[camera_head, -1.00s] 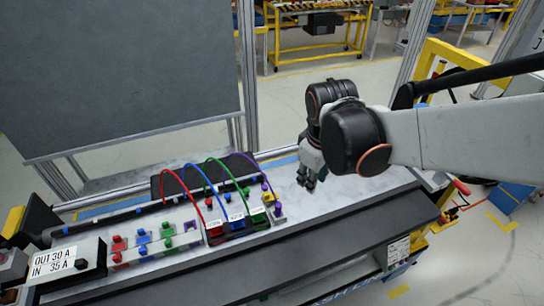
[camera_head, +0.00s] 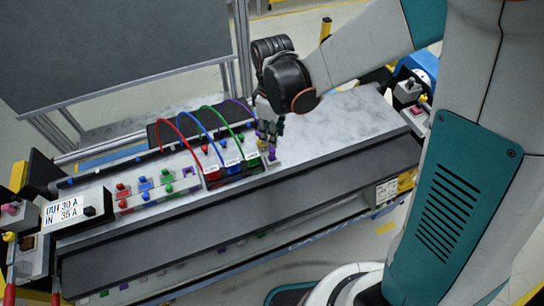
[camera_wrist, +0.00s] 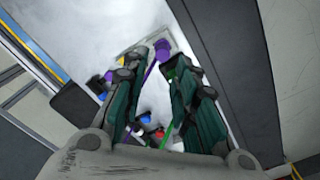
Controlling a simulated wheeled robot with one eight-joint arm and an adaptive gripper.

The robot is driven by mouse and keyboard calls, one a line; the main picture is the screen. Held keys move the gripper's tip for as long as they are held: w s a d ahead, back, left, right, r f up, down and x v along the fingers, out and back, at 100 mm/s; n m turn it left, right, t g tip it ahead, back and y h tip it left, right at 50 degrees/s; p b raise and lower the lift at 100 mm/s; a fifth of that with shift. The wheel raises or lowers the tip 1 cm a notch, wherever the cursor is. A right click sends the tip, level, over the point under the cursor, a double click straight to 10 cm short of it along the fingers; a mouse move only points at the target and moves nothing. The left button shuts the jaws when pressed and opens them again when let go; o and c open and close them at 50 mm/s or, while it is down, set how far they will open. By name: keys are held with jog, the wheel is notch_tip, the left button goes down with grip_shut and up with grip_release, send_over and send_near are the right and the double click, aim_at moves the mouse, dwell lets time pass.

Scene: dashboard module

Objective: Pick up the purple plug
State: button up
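The purple plug (camera_head: 271,157) is a small purple piece on the bench, at the right end of the row of coloured plugs in the head view. It also shows in the wrist view (camera_wrist: 162,47), just past my fingertips, with a purple stem or cable running from it between the fingers. My gripper (camera_head: 270,134) points down just above and beside it in the head view. In the wrist view my gripper (camera_wrist: 154,68) has its two fingers apart, with no object clamped. Whether a finger touches the plug is unclear.
Small red, blue and green plugs (camera_head: 145,184) sit further left, near a meter box (camera_head: 70,215). The bench surface (camera_head: 340,120) right of the gripper is clear.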

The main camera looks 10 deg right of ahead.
aim_at(272, 150)
notch_tip(272, 150, down, 9)
jog(key=b, duration=0.4)
jog(key=shift+s+r, duration=0.15)
jog(key=shift+r, duration=0.15)
grip_shut()
